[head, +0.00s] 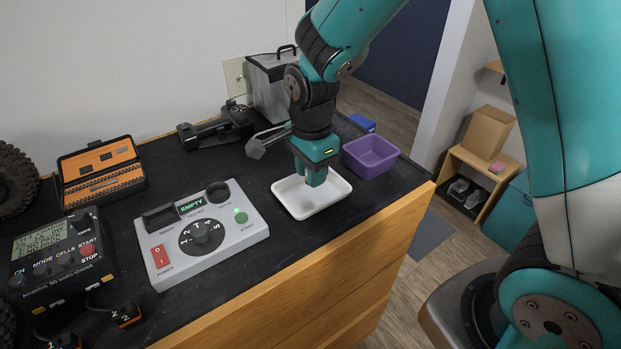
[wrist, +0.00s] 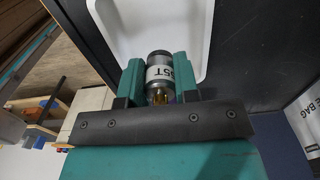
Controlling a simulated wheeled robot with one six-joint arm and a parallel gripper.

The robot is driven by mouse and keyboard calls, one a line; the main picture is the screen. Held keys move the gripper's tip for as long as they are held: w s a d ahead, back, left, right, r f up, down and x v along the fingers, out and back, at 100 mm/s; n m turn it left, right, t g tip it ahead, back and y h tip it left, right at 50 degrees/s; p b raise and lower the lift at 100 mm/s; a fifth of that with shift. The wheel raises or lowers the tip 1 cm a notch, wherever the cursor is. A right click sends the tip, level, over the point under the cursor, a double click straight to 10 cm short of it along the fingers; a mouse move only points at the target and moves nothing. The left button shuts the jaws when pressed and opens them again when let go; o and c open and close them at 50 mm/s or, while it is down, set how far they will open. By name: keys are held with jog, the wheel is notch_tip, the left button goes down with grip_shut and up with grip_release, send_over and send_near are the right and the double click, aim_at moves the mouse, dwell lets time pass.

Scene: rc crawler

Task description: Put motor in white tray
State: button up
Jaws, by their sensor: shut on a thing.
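The motor (wrist: 160,73) is a grey cylinder with a white label and brass-coloured terminals. It sits between the two fingers of my gripper (wrist: 160,78) in the wrist view, and the fingers are shut on it. In the head view my gripper (head: 316,174) points down over the white tray (head: 335,199), and the motor is hidden there by the fingers. The white tray also shows behind the motor in the wrist view (wrist: 120,20). I cannot tell whether the motor touches the tray floor.
A purple bin (head: 371,158) stands just right of the tray, near the bench edge. A grey control box (head: 215,240) is to the left. A metal container (head: 270,90) stands behind. The wooden bench front (head: 330,270) drops away on the right.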

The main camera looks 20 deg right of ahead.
jog(key=shift+f, duration=1.5)
jog(key=shift+f, duration=0.2)
jog(key=o, duration=0.9)
jog(key=shift+o, duration=0.2)
jog(key=shift+r, duration=0.2)
